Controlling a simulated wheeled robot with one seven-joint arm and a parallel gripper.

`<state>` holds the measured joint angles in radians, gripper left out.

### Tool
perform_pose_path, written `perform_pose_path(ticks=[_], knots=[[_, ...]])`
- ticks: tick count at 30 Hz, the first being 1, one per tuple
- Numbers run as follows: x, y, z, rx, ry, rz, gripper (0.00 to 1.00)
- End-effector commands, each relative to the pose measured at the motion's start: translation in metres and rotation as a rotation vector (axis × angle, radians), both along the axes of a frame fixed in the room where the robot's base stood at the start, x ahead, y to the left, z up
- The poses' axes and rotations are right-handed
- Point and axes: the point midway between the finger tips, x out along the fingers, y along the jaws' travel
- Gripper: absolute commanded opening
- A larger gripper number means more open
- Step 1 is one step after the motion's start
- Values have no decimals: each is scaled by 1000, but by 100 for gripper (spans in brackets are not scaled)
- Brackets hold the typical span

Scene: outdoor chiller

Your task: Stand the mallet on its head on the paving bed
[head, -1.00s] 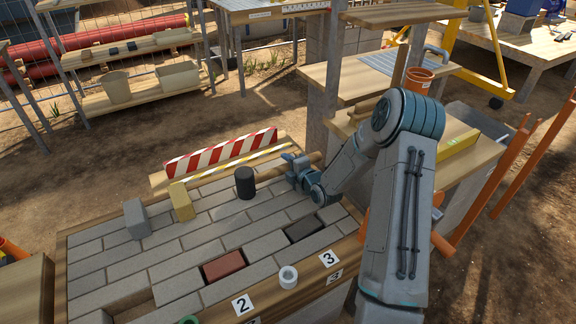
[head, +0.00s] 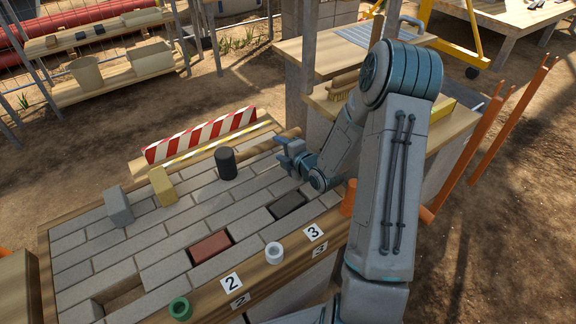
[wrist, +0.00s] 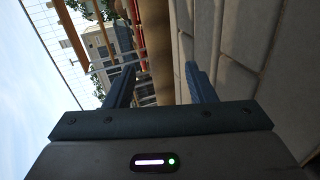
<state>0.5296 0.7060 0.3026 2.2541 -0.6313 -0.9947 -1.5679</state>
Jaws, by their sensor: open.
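The mallet's black cylindrical head (head: 225,163) stands upright near the far edge of the paving bed (head: 165,225). A wooden length runs from beside it toward the right, in line with the bed's edge; I cannot tell handle from rim there. My gripper (head: 281,150) is to the right of the head, low over the bed's far right part, apart from the head. In the wrist view my gripper (wrist: 160,72) is open, with nothing between its fingers. The mallet cannot be made out in that view.
A grey block (head: 118,206) and a yellow block (head: 162,187) stand left of the mallet head. A red-striped barrier (head: 200,135) is behind. A red brick (head: 211,247) and a dark brick (head: 288,204) are set in the paving. White (head: 274,252) and green (head: 180,308) rings sit at the front.

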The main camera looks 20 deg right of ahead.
Motion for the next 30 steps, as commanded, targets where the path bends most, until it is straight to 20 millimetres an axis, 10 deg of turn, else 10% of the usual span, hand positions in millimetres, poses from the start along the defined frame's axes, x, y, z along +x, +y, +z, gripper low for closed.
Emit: perform_pose_path(ticks=[14, 30], knots=[[-55, -13, 52, 183, 490, -418, 50], [-217, 4, 125, 682, 885, -1140, 50]])
